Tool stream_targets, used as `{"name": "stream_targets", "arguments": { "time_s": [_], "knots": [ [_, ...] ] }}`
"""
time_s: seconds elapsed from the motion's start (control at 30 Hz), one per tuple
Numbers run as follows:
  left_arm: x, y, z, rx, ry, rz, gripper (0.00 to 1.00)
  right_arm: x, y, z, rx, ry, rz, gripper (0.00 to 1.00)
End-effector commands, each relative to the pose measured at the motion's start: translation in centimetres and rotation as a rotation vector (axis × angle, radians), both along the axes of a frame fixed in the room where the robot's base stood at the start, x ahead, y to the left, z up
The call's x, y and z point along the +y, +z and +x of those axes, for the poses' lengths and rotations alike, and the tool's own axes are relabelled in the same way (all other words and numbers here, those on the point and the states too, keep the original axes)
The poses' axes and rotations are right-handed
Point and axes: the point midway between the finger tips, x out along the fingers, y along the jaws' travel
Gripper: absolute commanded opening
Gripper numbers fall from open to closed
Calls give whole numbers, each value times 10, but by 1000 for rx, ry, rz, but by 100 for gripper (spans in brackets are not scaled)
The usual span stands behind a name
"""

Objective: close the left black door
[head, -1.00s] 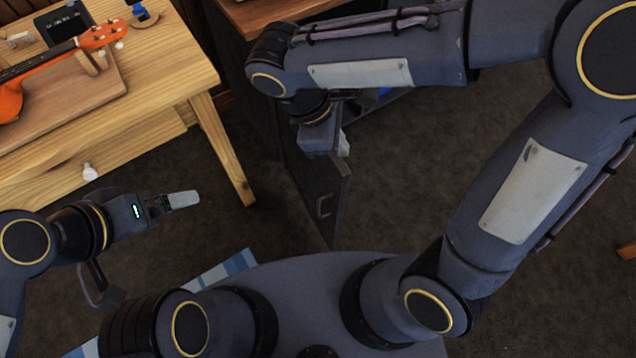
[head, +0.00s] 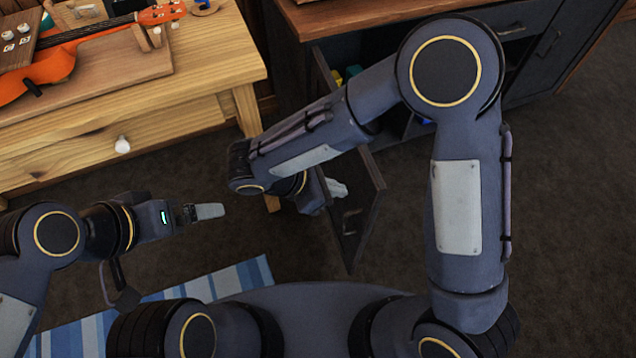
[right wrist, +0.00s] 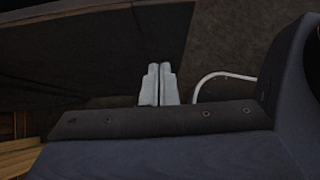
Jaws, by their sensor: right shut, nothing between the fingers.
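The left black door (head: 366,190) of the dark cabinet stands wide open, its free end toward me. Its dark handle (head: 350,222) shows near that end. My right gripper (head: 338,188) is beside the door's left face, close to the handle; I cannot tell whether it touches. Its pale fingers are together and empty, as the right wrist view (right wrist: 160,84) also shows. There a dark panel fills the upper left. My right forearm hides part of the door. My left gripper (head: 208,211) hangs left of the door, apart from it; its finger opening cannot be made out.
The dark cabinet (head: 535,55) stands at the back, with coloured things (head: 345,73) inside its opening. A wooden table (head: 95,140) with an orange ukulele (head: 45,75) is at the left. A blue striped rug (head: 225,283) lies below. Dark floor is clear at right.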

Motion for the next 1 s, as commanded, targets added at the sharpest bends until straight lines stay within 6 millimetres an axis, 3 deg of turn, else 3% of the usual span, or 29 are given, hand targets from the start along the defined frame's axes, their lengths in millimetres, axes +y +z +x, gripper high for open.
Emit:
{"name": "stream_targets", "arguments": {
  "time_s": [0.03, 0.3, 1.0],
  "knots": [
    [0, -3, 0, 0, 0, 0, 100, -8, -9, 1, 2, -3, -2, 0],
    [0, -3, 0, 0, 0, 0, 100, -40, -6, 11, -1, -3, 1, 0],
    [0, -3, 0, 0, 0, 0, 100, -54, -5, 13, -1, 41, 0, 0]
  ]
}}
